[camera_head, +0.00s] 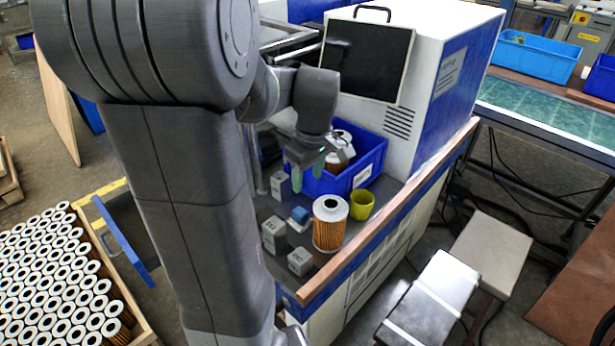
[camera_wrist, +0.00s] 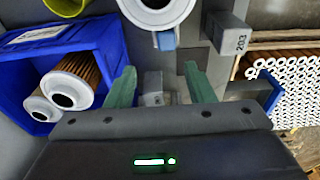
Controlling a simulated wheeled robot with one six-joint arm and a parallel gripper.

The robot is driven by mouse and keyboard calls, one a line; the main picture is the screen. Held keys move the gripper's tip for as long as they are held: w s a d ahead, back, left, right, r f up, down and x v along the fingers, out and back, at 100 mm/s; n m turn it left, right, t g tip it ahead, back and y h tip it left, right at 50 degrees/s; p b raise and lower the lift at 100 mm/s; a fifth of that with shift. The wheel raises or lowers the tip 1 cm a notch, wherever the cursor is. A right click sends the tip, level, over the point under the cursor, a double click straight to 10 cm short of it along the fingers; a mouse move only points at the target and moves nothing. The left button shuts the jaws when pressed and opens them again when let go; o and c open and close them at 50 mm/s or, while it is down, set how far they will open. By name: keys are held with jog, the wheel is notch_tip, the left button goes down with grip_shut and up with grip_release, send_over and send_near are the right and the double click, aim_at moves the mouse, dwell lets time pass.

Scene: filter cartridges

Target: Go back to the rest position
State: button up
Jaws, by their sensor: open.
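My gripper (camera_head: 308,180) is above the bench, near the blue bin, with its green fingers pointing down. In the wrist view my gripper (camera_wrist: 157,85) is open, its two fingers wide apart with nothing held between them. A filter cartridge (camera_head: 330,223) with a white top and orange-brown pleats stands upright on the bench, apart from the gripper. Its white top also shows in the wrist view (camera_wrist: 157,12). The blue bin (camera_head: 369,163) holds filter cartridges; two lie in it in the wrist view (camera_wrist: 75,80). My arm hides part of the bench's left side.
A yellow cup (camera_head: 361,205) stands right of the upright cartridge. Grey blocks (camera_head: 274,235) and a small blue block (camera_head: 299,214) are left of it. A white machine with a dark screen (camera_head: 366,62) stands behind the bin. A crate of many cartridges (camera_head: 45,280) is at lower left.

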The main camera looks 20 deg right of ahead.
aim_at(303, 209)
jog(key=f, duration=0.4)
jog(key=w+f, duration=0.1)
jog(key=f, duration=0.7)
jog(key=shift+w+a+b, duration=0.15)
jog(key=shift+a+b, duration=0.2)
jog(key=shift+b, duration=0.05)
jog(key=shift+d+r, duration=0.1)
jog(key=shift+r, duration=1.5)
